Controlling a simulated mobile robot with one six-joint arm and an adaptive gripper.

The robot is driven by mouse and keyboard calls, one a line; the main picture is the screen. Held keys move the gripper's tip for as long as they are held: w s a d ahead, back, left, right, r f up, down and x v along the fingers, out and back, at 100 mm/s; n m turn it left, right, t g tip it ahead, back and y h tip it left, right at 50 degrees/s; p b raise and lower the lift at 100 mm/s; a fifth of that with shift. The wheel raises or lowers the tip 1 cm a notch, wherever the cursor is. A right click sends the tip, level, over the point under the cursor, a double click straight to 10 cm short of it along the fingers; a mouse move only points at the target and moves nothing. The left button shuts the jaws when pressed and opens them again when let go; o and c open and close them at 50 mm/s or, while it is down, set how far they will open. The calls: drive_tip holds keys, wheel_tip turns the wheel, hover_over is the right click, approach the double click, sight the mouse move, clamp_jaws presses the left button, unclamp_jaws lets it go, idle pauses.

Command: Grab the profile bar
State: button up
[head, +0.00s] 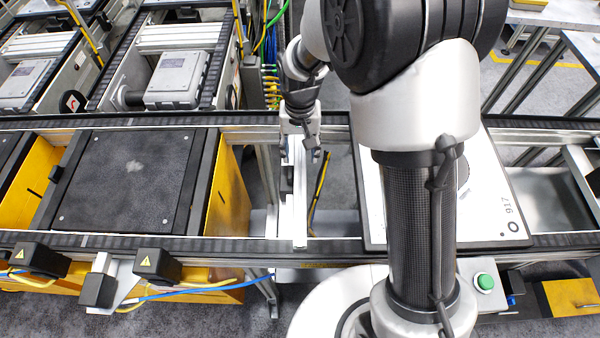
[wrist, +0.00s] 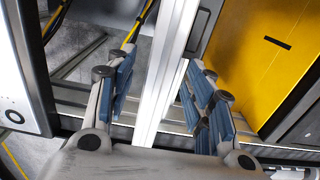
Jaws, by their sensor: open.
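The profile bar (head: 300,205) is a long silver bar. In the head view it lies across the gap between the two conveyor rails, beside the yellow-sided box. My gripper (head: 307,150) is over its far part. In the wrist view the bar (wrist: 166,75) runs between the two blue-padded fingers of my gripper (wrist: 160,90). The fingers are open, one on each side of the bar. The right finger looks closer to the bar than the left. I cannot tell whether either pad touches it.
A dark-topped pallet (head: 125,175) sits left of the bar, with a yellow side panel (head: 229,190) facing it. A white plate marked 917 (head: 505,205) lies on the right, partly hidden by my arm. Cables (head: 320,180) hang in the gap near the bar.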

drive_tip(key=shift+r, duration=0.1)
drive_tip(key=shift+c, duration=0.3)
clamp_jaws()
